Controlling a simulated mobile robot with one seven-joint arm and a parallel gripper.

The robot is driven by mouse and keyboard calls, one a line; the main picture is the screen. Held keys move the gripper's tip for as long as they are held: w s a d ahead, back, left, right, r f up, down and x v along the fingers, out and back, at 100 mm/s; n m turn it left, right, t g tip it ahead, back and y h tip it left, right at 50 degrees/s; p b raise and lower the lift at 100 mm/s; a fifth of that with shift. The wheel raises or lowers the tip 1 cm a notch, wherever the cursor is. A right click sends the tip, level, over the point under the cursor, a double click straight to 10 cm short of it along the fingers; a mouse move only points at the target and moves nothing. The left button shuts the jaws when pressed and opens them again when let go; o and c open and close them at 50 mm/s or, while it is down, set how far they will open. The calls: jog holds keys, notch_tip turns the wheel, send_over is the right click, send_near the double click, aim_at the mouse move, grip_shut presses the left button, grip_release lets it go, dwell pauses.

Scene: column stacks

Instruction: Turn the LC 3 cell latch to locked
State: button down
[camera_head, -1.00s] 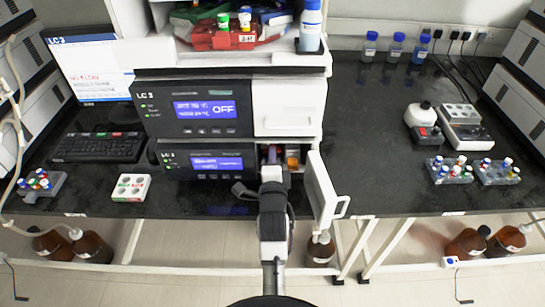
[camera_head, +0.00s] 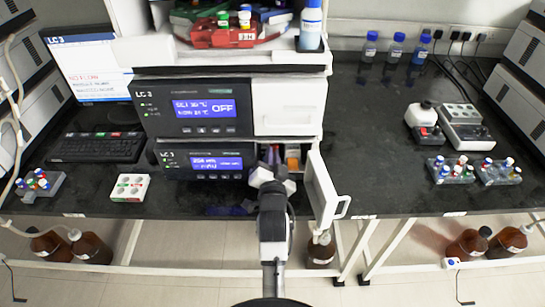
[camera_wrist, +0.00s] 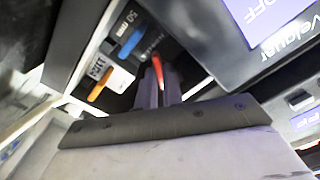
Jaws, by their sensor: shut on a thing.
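The LC 3 stack has a lower unit (camera_head: 205,162) with an open compartment at its right end, its white door (camera_head: 321,190) swung outward. My gripper (camera_head: 271,163) reaches into this compartment. In the wrist view, my gripper's fingers (camera_wrist: 157,90) are closed around a red lever (camera_wrist: 158,68), whose tip shows between them. A blue lever (camera_wrist: 131,43) and an orange lever (camera_wrist: 100,84) sit beside it on labelled plates. The red lever's own label is hidden, so I cannot tell its marked position.
The open door stands close to the right of my arm. An upper LC 3 unit (camera_head: 190,106) with an OFF display sits above. A white vial block (camera_head: 130,187) and keyboard (camera_head: 98,147) lie to the left. The right bench's front middle is clear.

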jog(key=n, duration=0.6)
jog(key=shift+r+n, duration=0.15)
jog(key=shift+n, duration=0.25)
dwell(0.4)
jog(key=c, duration=1.5)
grip_release()
jog(key=shift+w, duration=0.1)
jog(key=shift+c, duration=0.2)
jog(key=shift+f, duration=0.2)
